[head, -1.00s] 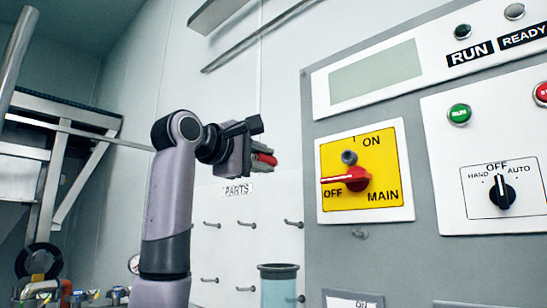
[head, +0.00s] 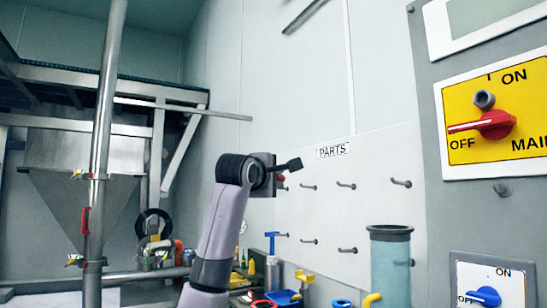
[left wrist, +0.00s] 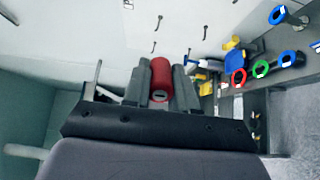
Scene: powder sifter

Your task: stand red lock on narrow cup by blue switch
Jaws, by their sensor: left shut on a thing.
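The red lock (left wrist: 161,76) is a small red cylinder with a dark shackle end. It sits between the fingers of my left gripper (left wrist: 161,88) in the left wrist view. A tall, narrow teal cup (head: 390,270) with a grey rim stands upright at the lower right. The blue switch (head: 486,297) is on a white plate to its right. The gripper is up and left of the cup, well apart from it. My right gripper is not in view.
The grey cabinet carries a yellow plate with a red main switch (head: 485,125). Coloured parts, including a blue tray (head: 284,298), crowd the lower middle. A vertical pipe (head: 103,150) stands at left.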

